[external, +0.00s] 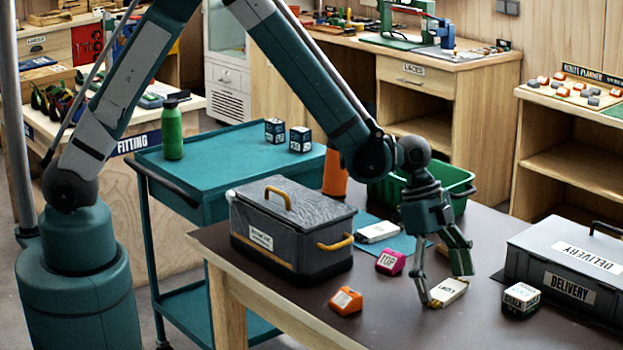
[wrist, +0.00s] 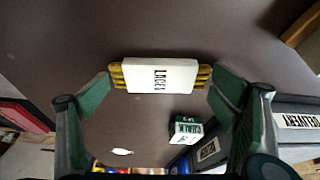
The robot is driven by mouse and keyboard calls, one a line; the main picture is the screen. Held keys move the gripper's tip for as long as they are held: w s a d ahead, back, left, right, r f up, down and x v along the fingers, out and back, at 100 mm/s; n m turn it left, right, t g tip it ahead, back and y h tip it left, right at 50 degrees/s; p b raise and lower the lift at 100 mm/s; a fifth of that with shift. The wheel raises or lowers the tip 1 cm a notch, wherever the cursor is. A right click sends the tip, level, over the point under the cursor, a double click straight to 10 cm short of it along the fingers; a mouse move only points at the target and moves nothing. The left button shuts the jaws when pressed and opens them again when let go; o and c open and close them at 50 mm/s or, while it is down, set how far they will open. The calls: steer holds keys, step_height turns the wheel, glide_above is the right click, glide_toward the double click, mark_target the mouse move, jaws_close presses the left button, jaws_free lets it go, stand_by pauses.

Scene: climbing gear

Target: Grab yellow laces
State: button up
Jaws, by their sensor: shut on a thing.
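The yellow laces (wrist: 117,75) are a small bundle with a white wrapper reading "LACES" and yellow ends sticking out on both sides. They also show on the dark table in the external view (external: 449,291). My gripper (external: 448,287) points down over the table's front right part, with one finger at each end of the bundle. In the wrist view my gripper (wrist: 161,82) is shut on the bundle across its length. The bundle appears at table level; I cannot tell whether it is lifted.
An orange block (external: 345,301), a pink block (external: 390,262) and a white packet (external: 378,232) lie to the left. A dark-and-white cube (external: 520,299) and the grey delivery case (external: 570,262) are to the right. A grey lidded box (external: 291,228) and a green bin (external: 455,183) stand further back.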

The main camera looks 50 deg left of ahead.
mark_target(444, 288)
step_height(444, 288, up, 10)
steer(key=p, duration=0.1)
steer(key=shift+p, duration=0.3)
stand_by(0.4)
